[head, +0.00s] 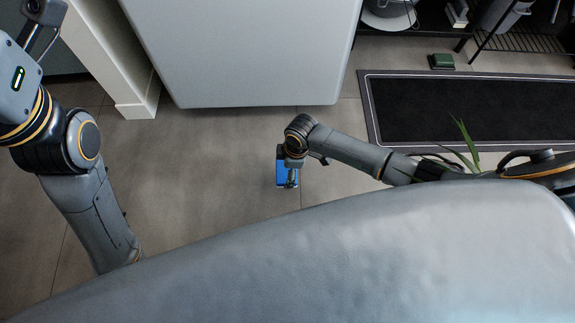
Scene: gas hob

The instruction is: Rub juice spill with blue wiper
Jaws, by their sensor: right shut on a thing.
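The blue wiper (281,181) is in the middle of the head view, low over the tiled floor. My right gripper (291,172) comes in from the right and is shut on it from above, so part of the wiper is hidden. I cannot tell whether the wiper touches a surface. I see no juice spill in this view. My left gripper (43,22) is at the top left corner, partly cut off by the picture edge, far from the wiper. I cannot tell whether its fingers are open.
A large pale grey surface (250,50) fills the upper middle, beside a white panel (120,60). A dark mat (470,115) lies at the right, with a small green box (442,62) above it. A green plant (467,145) is near my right arm. The floor left of the wiper is clear.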

